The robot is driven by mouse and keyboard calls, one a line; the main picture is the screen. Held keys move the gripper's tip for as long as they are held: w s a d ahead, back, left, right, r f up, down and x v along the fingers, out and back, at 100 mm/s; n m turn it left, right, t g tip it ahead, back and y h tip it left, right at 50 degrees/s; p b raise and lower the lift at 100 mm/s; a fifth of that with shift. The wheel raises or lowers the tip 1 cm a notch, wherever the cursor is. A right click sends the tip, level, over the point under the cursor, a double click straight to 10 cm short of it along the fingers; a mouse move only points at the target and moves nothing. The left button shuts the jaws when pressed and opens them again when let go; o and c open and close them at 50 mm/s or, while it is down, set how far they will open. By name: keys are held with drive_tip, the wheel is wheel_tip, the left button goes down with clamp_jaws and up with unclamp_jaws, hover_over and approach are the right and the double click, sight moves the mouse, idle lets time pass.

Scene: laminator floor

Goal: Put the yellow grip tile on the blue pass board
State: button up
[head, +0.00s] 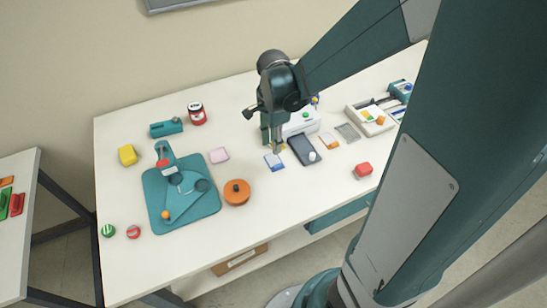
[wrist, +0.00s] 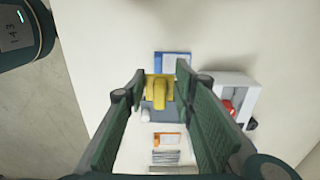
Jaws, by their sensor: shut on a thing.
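My gripper (head: 277,148) points down over the white table and is shut on the yellow grip tile (wrist: 158,90), which sits between the fingertips in the wrist view. In the head view only a small bit of yellow shows beside the fingers. The blue pass board (head: 274,162), a small blue-edged board with a pale face, lies flat just below and in front of the gripper. In the wrist view the blue pass board (wrist: 172,60) shows just beyond the tile, partly hidden by it. I cannot tell whether tile and board touch.
A dark slab (head: 303,147) with a white knob lies right of the board. An orange-marked card (head: 329,141) and grey card (head: 348,132) lie farther right. A white box (head: 301,122) stands behind.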

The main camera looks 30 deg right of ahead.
sight(273, 160)
idle(0.3)
drive_tip(key=shift+f+b, duration=0.45)
drive_tip(key=shift+f, duration=2.45)
drive_tip(key=shift+f+b, duration=0.35)
drive_tip(key=shift+f, duration=1.75)
drive_tip(key=shift+f, duration=0.15)
drive_tip(key=o, duration=1)
